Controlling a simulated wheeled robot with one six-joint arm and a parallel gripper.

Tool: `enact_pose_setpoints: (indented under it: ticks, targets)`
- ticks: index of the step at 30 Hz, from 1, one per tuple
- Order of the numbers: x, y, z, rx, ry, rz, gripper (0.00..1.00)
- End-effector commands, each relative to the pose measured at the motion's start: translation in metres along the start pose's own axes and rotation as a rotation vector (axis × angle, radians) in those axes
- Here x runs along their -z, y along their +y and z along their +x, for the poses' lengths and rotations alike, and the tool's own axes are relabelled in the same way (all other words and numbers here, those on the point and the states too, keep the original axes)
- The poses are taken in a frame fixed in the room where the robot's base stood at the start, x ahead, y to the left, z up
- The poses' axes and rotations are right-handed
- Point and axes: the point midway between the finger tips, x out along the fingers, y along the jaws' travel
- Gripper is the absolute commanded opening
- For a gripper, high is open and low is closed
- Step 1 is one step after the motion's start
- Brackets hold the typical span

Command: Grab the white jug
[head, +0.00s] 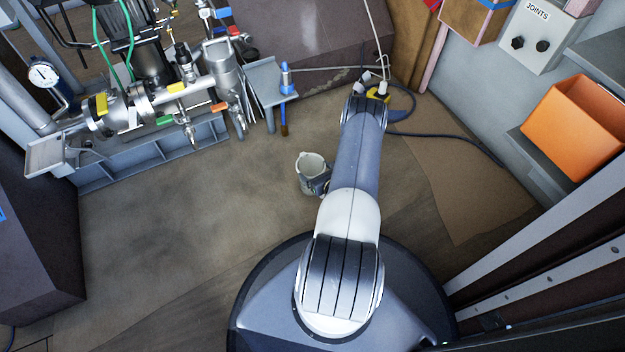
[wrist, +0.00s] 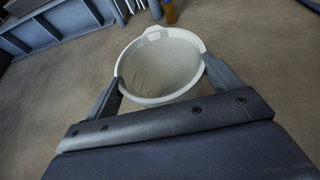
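The white jug (head: 311,170) is an open-topped, off-white vessel near the middle of the floor area in the head view, just left of my arm. In the wrist view, the jug (wrist: 162,68) shows from above, with its round rim, spout at the far side and empty-looking inside. My gripper (wrist: 163,76) has one finger on each side of the jug, both meeting its outer wall near the rim with no clear gap. In the head view my gripper (head: 321,184) is mostly hidden behind my arm. The jug's base is hidden in the wrist view.
A bench with pipes and valves (head: 150,110) stands at the upper left. A dark block (head: 35,240) is at the left edge. An orange bin (head: 573,128) sits on a shelf at right. A cable (head: 450,137) lies on the floor. The floor left of the jug is clear.

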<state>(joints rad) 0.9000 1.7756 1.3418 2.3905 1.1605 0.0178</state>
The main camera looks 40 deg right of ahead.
Motion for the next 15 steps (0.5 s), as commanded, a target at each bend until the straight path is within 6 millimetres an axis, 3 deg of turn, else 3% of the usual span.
enact_pose_setpoints:
  ticks: [12, 15]
  targets:
    - [0.0000, 0.0000, -0.0001, 0.000, 0.000, 0.000, 0.46]
    - [-0.0003, -0.0002, 0.0000, 0.000, 0.000, 0.000, 0.45]
